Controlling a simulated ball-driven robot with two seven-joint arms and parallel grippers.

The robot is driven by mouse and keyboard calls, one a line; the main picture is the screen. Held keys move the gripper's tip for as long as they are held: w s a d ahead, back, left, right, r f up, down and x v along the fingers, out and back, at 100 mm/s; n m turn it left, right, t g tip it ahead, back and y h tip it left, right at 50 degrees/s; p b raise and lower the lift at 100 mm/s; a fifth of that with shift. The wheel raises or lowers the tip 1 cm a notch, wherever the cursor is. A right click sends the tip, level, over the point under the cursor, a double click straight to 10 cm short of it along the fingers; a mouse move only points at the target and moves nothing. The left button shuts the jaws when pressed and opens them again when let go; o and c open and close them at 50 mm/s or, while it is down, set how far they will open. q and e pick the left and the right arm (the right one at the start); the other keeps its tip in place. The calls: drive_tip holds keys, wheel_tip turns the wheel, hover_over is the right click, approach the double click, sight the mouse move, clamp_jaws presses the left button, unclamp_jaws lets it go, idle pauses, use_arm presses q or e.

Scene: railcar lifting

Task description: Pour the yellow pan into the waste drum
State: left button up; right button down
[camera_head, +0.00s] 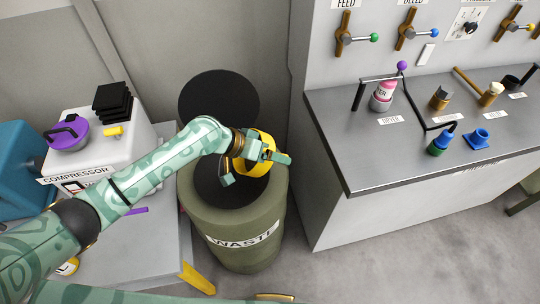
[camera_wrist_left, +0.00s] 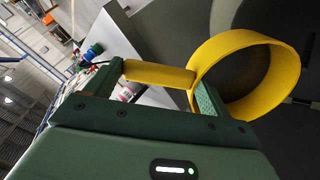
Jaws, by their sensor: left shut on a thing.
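My left gripper (camera_head: 257,160) is shut on the handle of the yellow pan (camera_head: 265,168) and holds it over the right part of the waste drum (camera_head: 245,225). In the left wrist view the handle lies between the fingers (camera_wrist_left: 158,76), and the pan's round yellow wall (camera_wrist_left: 262,98) shows beyond them. The pan looks tilted; whether anything is in it I cannot tell. The drum is olive green, labelled WASTE, with a dark round top partly hidden by my arm. My right gripper is not in view.
A black disc (camera_head: 220,95) stands behind the drum. At right, a grey counter (camera_head: 350,165) holds a dryer, bottles and a blue fitting (camera_head: 481,138).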

use_arm(q)
drive_tip(key=shift+s+a+r+h+b, duration=0.2)
drive_tip(key=shift+a+h+b, duration=0.2)
drive_tip(key=shift+b, duration=0.3)
drive_tip(key=shift+s+a+r+h+b, duration=0.1)
drive_tip(key=shift+a+r+h+b, duration=0.2)
drive_tip(key=shift+b, duration=0.4)
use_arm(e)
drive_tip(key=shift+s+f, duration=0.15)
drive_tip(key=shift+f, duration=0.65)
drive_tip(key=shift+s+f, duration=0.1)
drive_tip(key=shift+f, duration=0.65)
use_arm(q)
drive_tip(key=shift+s+a+r+t+h+b, duration=0.2)
drive_tip(key=shift+a+h+b, duration=0.3)
drive_tip(key=shift+b, duration=0.4)
drive_tip(key=shift+s+a+f+t+h+b, duration=0.1)
drive_tip(key=shift+a+t+h+b, duration=0.25)
drive_tip(key=shift+a+b, duration=0.35)
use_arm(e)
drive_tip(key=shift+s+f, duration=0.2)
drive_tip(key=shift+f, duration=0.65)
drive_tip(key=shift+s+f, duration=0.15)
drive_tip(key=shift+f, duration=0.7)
